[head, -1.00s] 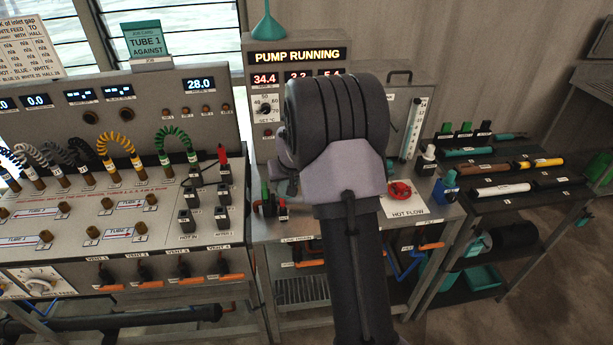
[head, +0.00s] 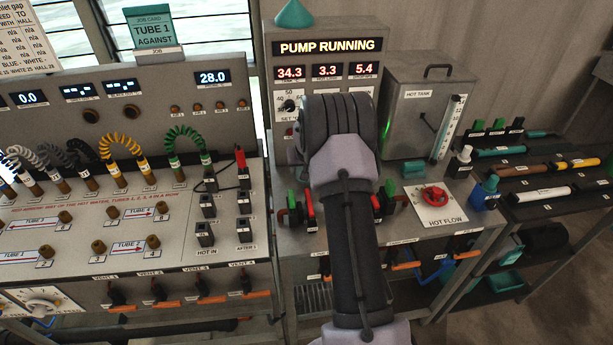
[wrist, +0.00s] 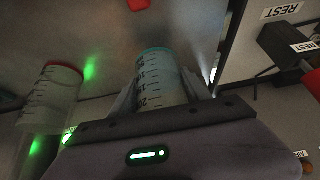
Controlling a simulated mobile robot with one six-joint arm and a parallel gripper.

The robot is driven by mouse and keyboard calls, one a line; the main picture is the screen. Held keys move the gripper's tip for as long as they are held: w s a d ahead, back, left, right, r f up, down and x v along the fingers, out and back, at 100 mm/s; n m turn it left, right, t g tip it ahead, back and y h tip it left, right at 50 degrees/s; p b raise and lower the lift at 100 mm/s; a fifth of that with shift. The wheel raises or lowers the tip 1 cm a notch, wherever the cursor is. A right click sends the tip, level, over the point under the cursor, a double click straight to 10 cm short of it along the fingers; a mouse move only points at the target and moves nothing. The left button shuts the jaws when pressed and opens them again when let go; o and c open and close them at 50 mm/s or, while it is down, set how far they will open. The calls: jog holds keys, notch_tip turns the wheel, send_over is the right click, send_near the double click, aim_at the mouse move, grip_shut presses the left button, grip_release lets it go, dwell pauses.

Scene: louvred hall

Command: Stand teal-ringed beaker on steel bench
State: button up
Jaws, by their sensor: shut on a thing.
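The teal-ringed beaker (wrist: 152,72) is a clear cylinder with dark graduation marks and a teal rim, seen in the wrist view. My gripper (wrist: 162,94) is shut on it, with a finger on each side. In the head view the gripper's jaws and the beaker are hidden behind my arm. The steel bench (head: 392,229) carries the pump panel and the hot tank, and my wrist is over it. I cannot tell from these views whether the beaker touches a surface. A similar red-ringed beaker (wrist: 52,92) is apart at the left of the wrist view.
On the bench are the hot tank (head: 412,98), a HOT FLOW card with a red valve (head: 434,194), a blue bottle (head: 485,192) and red-and-green clips (head: 301,209). The tube panel (head: 110,225) adjoins at left. A dark rack (head: 545,210) stands at right.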

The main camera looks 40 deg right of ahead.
jog(key=shift+f+b, duration=0.3)
jog(key=shift+f, duration=1.25)
jog(key=o, duration=1.7)
jog(key=shift+c, duration=0.2)
